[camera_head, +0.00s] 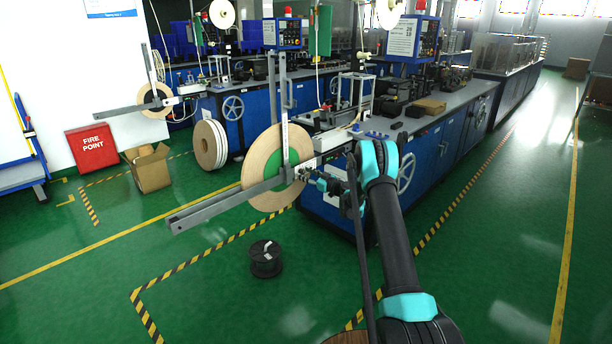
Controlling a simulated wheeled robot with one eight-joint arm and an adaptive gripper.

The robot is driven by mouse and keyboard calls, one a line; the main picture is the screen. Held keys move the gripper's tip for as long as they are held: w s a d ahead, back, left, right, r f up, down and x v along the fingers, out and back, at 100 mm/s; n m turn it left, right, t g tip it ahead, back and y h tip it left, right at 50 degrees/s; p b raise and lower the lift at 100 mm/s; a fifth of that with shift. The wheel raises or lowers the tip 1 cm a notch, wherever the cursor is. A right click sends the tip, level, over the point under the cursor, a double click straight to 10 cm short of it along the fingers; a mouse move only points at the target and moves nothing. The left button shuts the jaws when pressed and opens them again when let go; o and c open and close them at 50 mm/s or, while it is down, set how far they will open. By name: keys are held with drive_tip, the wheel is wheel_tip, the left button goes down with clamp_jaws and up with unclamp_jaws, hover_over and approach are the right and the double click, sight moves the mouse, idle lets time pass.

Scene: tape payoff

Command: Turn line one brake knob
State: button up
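A large tan tape reel (262,160) with a green centre stands upright on the near payoff, at the end of the front blue machine. A grey metal arm (225,202) crosses in front of its lower part, and a grey upright bar (284,110) rises past it. My arm reaches in from the lower right. My gripper (308,176) is at the right side of the reel, by the bracket near the hub. The brake knob cannot be made out clearly there; it is small and may be behind my gripper. Whether the fingers are open or shut is too small to tell.
A second payoff with a smaller reel (153,97) stands at the back left. White-edged rolls (210,145) lean by the machines. A black spool (266,262) stands on the green floor, left of my arm. An open cardboard box (150,172) and a red box (92,147) stand farther left.

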clamp_jaws()
